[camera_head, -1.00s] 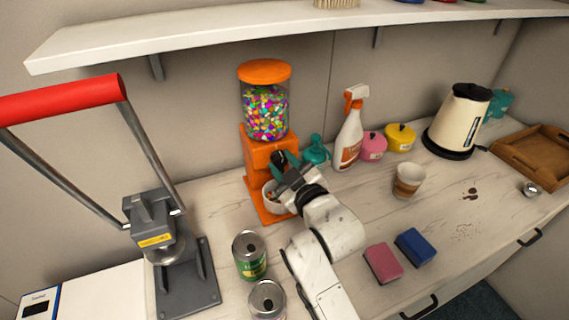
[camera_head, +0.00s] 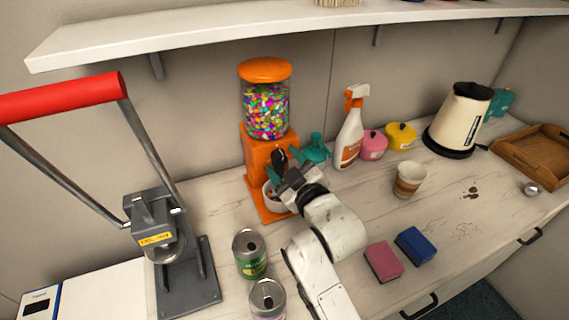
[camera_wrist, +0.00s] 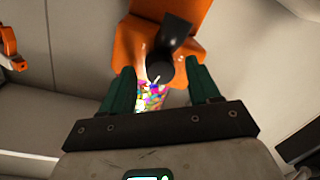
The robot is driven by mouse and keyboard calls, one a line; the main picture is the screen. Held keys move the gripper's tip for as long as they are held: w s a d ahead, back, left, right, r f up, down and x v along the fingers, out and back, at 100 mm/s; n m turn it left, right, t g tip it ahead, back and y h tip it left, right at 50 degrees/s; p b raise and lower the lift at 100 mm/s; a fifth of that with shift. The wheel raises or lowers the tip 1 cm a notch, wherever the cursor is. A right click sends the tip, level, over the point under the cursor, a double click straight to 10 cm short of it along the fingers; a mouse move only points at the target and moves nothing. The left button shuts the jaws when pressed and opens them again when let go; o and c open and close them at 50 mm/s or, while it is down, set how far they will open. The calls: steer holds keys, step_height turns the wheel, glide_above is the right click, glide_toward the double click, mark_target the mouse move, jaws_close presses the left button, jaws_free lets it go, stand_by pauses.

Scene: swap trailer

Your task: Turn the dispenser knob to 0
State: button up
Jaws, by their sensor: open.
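The orange dispenser (camera_head: 262,152) stands on the counter against the wall, with a clear jar of coloured candies (camera_head: 265,110) on top. Its black knob (camera_head: 279,157) is on the front of the orange body. A white bowl (camera_head: 270,193) sits at its base, partly hidden by my gripper. My gripper (camera_head: 283,173) is open in front of the dispenser, close to the knob. In the wrist view, the black knob (camera_wrist: 168,55) lies ahead and between the two green fingers (camera_wrist: 160,88). I cannot tell whether they touch it. No number marks are readable.
Two cans (camera_head: 250,254) stand left of my arm. A grey press with a red handle (camera_head: 185,270) is further left. A spray bottle (camera_head: 349,135) and a teal object (camera_head: 316,150) are right of the dispenser.

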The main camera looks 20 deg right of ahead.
steer(key=s+b, duration=0.1)
steer(key=s, duration=0.9)
steer(key=shift+s+d+r, duration=0.25)
steer(key=shift+d+r, duration=0.05)
